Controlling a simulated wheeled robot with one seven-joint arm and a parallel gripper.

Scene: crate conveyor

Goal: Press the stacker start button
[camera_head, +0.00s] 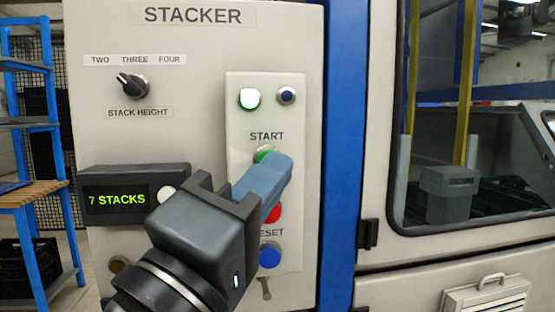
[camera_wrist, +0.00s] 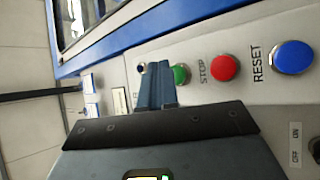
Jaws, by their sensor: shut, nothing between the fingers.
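The green start button (camera_head: 262,154) sits under the START label on the light panel strip of the stacker control box (camera_head: 205,75). My gripper (camera_head: 283,160) is shut and empty, with its blue-grey fingers in front of the button's lower right part. In the wrist view the green button (camera_wrist: 181,74) shows just right of the shut fingertips (camera_wrist: 154,68). The fingertips look very close to the button, but I cannot tell whether they touch it.
A red stop button (camera_head: 274,212), partly hidden by my fingers, and a blue reset button (camera_head: 270,256) sit below. A stack height knob (camera_head: 131,85) and stack display (camera_head: 118,199) are left. A machine window (camera_head: 480,150) is right.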

